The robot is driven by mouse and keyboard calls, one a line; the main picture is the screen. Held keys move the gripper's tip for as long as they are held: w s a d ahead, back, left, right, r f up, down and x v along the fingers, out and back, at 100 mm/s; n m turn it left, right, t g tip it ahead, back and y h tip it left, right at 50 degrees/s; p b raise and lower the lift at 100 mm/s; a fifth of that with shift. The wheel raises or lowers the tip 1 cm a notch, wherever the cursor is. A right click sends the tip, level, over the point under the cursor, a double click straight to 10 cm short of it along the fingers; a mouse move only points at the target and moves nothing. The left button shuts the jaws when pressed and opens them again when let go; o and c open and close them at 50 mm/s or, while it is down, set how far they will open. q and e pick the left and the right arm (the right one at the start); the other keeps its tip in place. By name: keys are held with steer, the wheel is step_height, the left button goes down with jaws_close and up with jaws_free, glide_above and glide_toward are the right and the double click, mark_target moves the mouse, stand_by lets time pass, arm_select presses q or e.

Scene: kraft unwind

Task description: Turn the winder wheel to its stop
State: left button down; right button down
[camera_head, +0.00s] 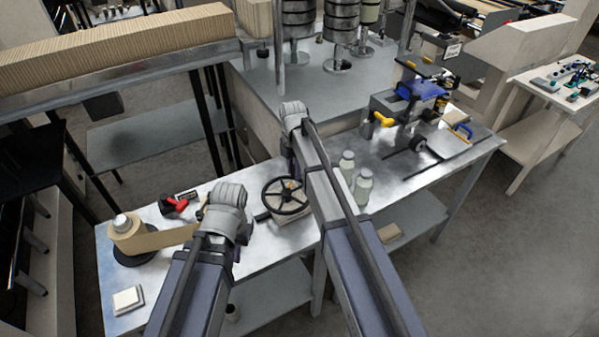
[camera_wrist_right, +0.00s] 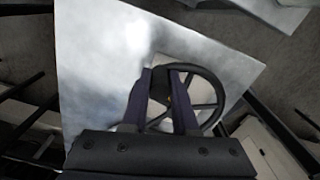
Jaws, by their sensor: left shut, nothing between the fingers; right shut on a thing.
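The winder wheel (camera_head: 285,196) is a black spoked handwheel on a pale block on the steel bench, just left of my right arm in the head view. In the right wrist view the wheel (camera_wrist_right: 213,98) lies between and beyond my right gripper's fingers (camera_wrist_right: 165,92). These fingers are shut on the wheel; the exact contact on rim or spoke is partly hidden.
A kraft paper roll (camera_head: 125,228) with a strip running right lies on the bench's left. A red tool (camera_head: 174,205) is behind the strip. White bottles (camera_head: 363,187) stand right of my right arm. A blue-and-yellow device (camera_head: 420,92) stands farther right.

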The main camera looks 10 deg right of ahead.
mark_target(283, 176)
steer(key=a+n, duration=0.1)
steer(key=w+a+n, duration=0.1)
steer(key=n, duration=0.1)
steer(key=shift+a+n, duration=0.7)
steer(key=shift+n, duration=0.5)
steer(key=c, duration=0.7)
jaws_free()
steer(key=shift+a, duration=0.1)
step_height(283, 176, up, 8)
steer(key=p, duration=0.7)
steer(key=shift+f+p, duration=0.1)
steer(key=shift+p, duration=0.3)
